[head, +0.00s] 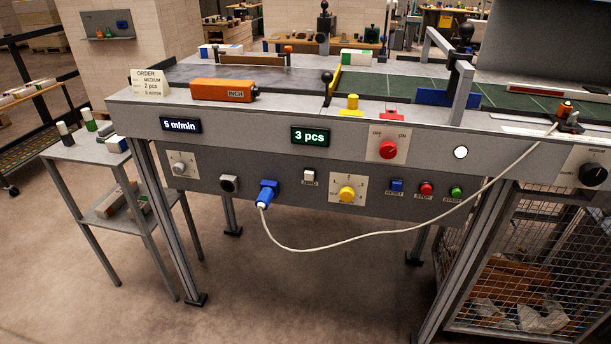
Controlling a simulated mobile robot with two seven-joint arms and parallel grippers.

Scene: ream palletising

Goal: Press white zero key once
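The white zero key (309,176) is a small square white button on the grey front panel (240,190) of the machine. A small label under it seems to read ZERO. It sits below the green-lit display (310,137) that reads "3 pcs", left of a yellow knob (347,194) and right of a blue plug (267,194). Nothing covers the key. Neither of my grippers shows in the head view.
A white cable (330,249) hangs from the blue plug across the panel's lower right. Blue (397,186), red (426,189) and green (456,193) buttons lie right of the yellow knob. A red switch (388,150) sits above. Floor in front is clear.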

